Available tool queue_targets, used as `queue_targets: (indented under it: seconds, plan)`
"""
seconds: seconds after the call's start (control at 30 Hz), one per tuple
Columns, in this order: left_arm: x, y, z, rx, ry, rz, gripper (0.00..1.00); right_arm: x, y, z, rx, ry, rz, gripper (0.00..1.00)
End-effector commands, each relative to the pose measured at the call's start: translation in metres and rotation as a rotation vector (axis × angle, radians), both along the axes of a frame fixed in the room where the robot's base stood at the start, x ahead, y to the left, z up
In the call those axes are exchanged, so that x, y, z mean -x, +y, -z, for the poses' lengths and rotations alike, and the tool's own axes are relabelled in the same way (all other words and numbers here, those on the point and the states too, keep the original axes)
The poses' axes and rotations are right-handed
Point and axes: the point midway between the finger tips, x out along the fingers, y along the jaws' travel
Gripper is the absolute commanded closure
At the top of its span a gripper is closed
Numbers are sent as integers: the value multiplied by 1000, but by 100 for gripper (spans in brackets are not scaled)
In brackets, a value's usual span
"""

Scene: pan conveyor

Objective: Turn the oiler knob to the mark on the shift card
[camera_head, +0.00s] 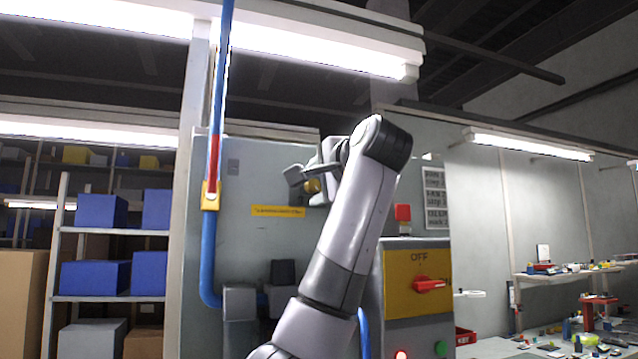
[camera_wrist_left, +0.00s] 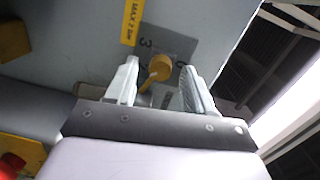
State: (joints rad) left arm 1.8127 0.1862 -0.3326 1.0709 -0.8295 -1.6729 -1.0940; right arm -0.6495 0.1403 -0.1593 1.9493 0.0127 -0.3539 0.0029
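The oiler knob (camera_wrist_left: 160,67) is yellow with a pointer, on a small dial plate (camera_wrist_left: 182,47) bearing a "3" and other marks I cannot read surely. In the wrist view its pointer slants down and left. My left gripper (camera_wrist_left: 158,78) is open, one finger on each side of the knob with visible gaps. In the head view my left gripper (camera_head: 309,178) is at the grey cabinet's face, and a bit of the knob (camera_head: 313,187) shows between its parts. The shift card (camera_head: 436,199) is a white sheet with dark text, its left edge partly hidden. My right gripper is out of view.
A yellow panel with a red OFF switch (camera_head: 431,285) and a red block (camera_head: 403,213) sit right of my arm. A blue pipe (camera_head: 208,255) runs down the cabinet's left side. A yellow label (camera_head: 278,211) is left of the gripper. Shelves with blue bins (camera_head: 96,278) stand left.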

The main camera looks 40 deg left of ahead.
Motion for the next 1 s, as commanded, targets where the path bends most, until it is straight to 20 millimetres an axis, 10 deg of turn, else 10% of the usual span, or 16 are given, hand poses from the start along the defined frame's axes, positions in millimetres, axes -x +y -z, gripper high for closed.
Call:
queue_targets:
  seconds: [1.0]
  plan:
    - [29,-66,-4,0,0,-1,48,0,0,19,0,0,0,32]
